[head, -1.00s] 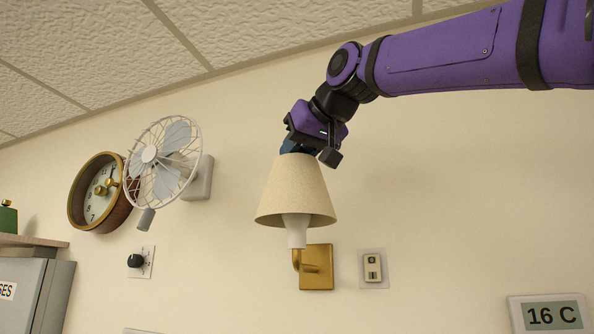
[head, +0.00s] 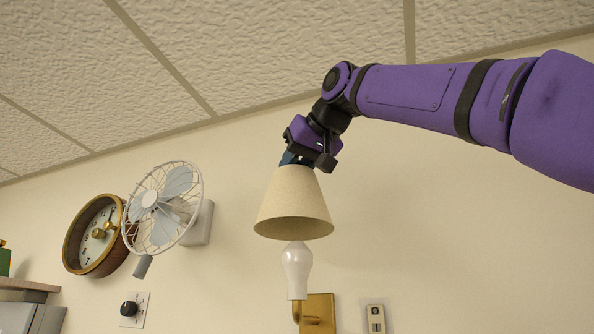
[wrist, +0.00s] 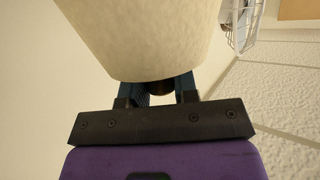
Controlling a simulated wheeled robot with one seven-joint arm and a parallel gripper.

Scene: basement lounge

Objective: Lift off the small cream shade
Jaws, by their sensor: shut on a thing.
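The small cream shade (head: 293,205) is a cone, wide end down, held in the air by my gripper (head: 291,163). My gripper is shut on its narrow top end. The white bulb (head: 297,268) stands upright below the shade, fully in view, on the brass wall bracket (head: 319,311). The shade's lower rim is just above the bulb's top in the head view. In the wrist view the shade (wrist: 140,38) fills the upper middle, and the blue fingers (wrist: 160,90) meet its end. The exact contact of the fingertips is hidden by the shade.
A caged fan (head: 165,205) and a round brass clock (head: 96,236) are on the wall to the left. A dial (head: 131,309) is below the fan. A switch plate (head: 376,316) is right of the bracket. The wall right of the shade is bare; the ceiling (head: 290,50) is above.

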